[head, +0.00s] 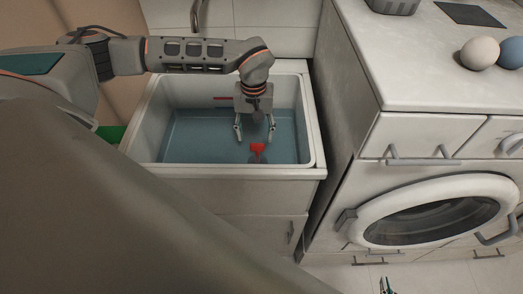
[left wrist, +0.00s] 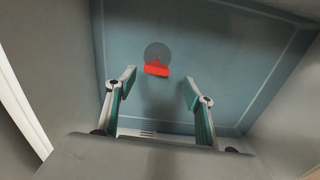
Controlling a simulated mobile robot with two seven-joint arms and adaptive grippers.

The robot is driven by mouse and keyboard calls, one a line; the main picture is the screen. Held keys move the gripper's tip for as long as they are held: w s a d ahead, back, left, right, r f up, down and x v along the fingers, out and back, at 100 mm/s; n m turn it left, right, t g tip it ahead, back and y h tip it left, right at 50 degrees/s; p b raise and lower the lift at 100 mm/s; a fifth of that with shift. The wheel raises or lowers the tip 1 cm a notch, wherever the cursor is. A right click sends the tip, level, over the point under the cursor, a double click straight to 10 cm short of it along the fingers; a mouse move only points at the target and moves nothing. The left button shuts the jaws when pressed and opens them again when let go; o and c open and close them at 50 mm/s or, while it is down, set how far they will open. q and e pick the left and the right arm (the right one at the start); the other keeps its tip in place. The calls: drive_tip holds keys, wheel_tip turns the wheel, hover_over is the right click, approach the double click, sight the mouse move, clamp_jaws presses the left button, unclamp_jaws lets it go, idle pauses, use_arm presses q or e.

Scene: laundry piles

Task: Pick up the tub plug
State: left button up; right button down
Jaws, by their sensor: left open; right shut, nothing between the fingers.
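The red tub plug (head: 257,149) is in the tub, near its front wall. In the left wrist view the red plug (left wrist: 157,69) shows against a grey round disc on the blue tub floor. My left gripper (head: 255,135) points down into the tub, open and empty, just behind the plug in the head view. In the left wrist view the plug lies a little beyond the open fingertips (left wrist: 159,84), between their lines, apart from both. My right gripper (head: 387,287) shows only its tips at the bottom edge of the head view, shut and empty.
The white tub rim (head: 230,171) surrounds the gripper on all sides. A washing machine (head: 440,215) stands to the right under a counter (head: 420,60) with a white ball (head: 480,52) and a blue ball (head: 511,53). A tap (head: 196,15) is behind the tub.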

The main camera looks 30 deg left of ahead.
sight(257, 144)
use_arm(q)
drive_tip(key=f, duration=0.6)
drive_tip(key=shift+w+d, duration=0.2)
drive_tip(key=shift+w, duration=0.05)
drive_tip(key=shift+c, duration=0.4)
drive_tip(key=shift+r, duration=0.1)
clamp_jaws()
